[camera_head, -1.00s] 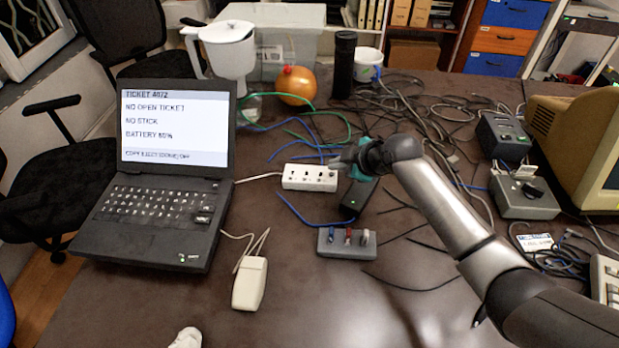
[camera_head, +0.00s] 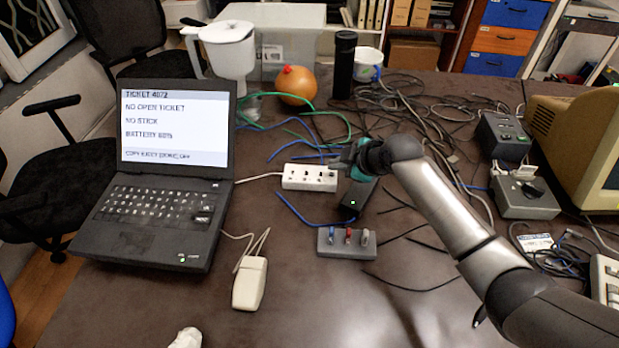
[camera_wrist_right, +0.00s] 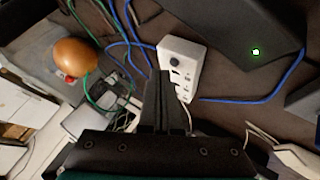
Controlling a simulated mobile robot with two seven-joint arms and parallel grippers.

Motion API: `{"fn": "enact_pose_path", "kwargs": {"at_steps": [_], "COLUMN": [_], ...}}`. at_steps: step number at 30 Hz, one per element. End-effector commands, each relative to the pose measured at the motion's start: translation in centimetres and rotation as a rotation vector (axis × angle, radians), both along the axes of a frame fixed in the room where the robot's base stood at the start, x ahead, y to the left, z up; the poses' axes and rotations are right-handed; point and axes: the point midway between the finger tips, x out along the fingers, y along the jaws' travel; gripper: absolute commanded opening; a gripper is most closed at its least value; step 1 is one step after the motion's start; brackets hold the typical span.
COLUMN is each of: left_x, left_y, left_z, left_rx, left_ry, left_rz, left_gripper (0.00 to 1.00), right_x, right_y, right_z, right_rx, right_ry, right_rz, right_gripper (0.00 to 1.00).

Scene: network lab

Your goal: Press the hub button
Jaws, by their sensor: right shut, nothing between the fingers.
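A white block with sockets (camera_head: 310,177) lies mid-table. In the right wrist view it (camera_wrist_right: 188,80) shows a dark round part at one end. A black box (camera_head: 358,192) with a small lit green light lies just right of it; the wrist view also shows this box (camera_wrist_right: 225,25). No label tells which is the hub. My right gripper (camera_head: 340,163) is shut and empty, over the right end of the white block. In the wrist view its fingers (camera_wrist_right: 158,80) overlap the block's edge; I cannot tell whether they touch. My left gripper is not in view.
A laptop (camera_head: 155,215) stands at the left, with a white mouse (camera_head: 249,283) beside it. A grey holder (camera_head: 333,249) with small upright sticks lies in front. Loose cables (camera_head: 430,110), a grey box (camera_head: 515,205) and an old monitor (camera_head: 570,130) fill the right.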

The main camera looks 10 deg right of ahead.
Motion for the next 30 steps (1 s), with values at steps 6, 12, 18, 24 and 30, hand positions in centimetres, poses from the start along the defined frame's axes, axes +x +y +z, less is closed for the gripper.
{"fn": "enact_pose_path", "kwargs": {"at_steps": [6, 12, 18, 24, 30], "left_x": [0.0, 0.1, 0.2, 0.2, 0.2], "left_y": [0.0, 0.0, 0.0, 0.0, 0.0], "left_z": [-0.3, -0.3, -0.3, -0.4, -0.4], "left_rx": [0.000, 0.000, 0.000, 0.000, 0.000], "left_ry": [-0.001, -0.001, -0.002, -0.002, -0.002], "left_rz": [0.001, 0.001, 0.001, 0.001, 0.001], "left_gripper": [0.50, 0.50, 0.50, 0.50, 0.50], "right_x": [0.0, 0.0, 0.0, 0.0, 0.0], "right_y": [0.0, 0.0, 0.0, 0.0, 0.0], "right_z": [-0.8, -0.9, -0.9, -1.1, -1.1], "right_rx": [-0.001, 0.000, 0.000, -0.001, -0.001], "right_ry": [0.000, 0.000, 0.000, 0.000, 0.000], "right_rz": [-0.001, 0.000, 0.000, -0.001, -0.001], "right_gripper": [0.00, 0.00, 0.00, 0.00, 0.00]}}
